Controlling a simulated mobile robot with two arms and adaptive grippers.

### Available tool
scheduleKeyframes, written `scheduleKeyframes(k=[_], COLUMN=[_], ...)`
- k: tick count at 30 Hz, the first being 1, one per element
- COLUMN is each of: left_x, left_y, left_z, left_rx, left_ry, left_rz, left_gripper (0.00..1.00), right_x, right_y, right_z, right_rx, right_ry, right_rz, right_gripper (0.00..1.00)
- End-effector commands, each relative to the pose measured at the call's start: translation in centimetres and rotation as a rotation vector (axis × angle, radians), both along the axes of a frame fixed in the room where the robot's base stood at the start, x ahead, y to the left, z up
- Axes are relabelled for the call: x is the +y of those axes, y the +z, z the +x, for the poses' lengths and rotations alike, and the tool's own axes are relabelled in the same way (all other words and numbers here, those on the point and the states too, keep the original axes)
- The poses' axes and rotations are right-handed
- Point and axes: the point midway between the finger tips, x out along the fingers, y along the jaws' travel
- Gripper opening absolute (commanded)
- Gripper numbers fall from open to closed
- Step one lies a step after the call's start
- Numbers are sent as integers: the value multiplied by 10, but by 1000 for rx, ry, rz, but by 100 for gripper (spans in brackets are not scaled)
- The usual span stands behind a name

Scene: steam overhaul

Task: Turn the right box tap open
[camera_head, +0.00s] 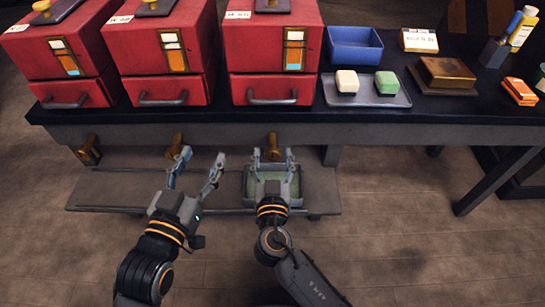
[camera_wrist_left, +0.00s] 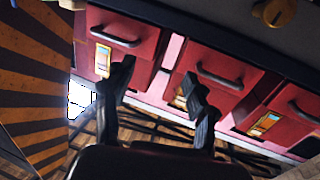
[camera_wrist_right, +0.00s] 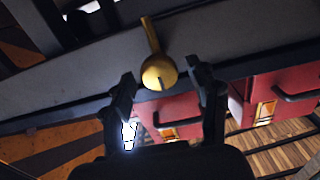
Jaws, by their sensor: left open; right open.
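Three red boxes stand in a row on the dark bench; the right box (camera_head: 272,52) has a window with orange and a little blue in it and a drawer with a grey handle. The right box tap (camera_head: 273,145) is brass and sits on the bench's front edge below that box. In the right wrist view a brass tap (camera_wrist_right: 158,72) lies between and beyond the fingertips. My right gripper (camera_head: 274,158) is open just in front of the tap; contact is not clear. My left gripper (camera_head: 198,165) is open and empty, near the middle tap (camera_head: 176,146).
A third tap (camera_head: 89,150) is at the left. A low shelf (camera_head: 110,190) and a greenish tray (camera_head: 258,190) lie beneath the taps. On the bench right of the boxes are a blue bin (camera_head: 355,45), a tray (camera_head: 395,97) with two blocks, and a wooden block (camera_head: 447,72).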

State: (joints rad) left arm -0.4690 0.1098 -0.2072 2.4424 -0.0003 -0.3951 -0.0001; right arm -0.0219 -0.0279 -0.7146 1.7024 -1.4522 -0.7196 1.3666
Motion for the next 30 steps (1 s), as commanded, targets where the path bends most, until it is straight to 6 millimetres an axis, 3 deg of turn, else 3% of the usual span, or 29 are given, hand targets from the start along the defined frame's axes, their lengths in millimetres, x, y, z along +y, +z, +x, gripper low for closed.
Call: scheduleKeyframes(k=[5, 12, 23, 30], left_x=[0, 0, 0, -3], left_y=[0, 0, 3, 26], left_z=[0, 0, 0, 0], left_rx=[1, 1, -25, -152], left_ry=[0, 1, 1, -8], left_rz=[0, 0, -6, -38], left_gripper=[57, 57, 57, 57], right_x=[0, 0, 0, 1], right_y=[0, 0, 0, -1], right_z=[0, 0, 0, 0], right_rx=[0, 0, -1, -2], right_ry=[0, 0, -1, -1], right_rz=[0, 1, -49, -199], right_gripper=[58, 9, 7, 7])
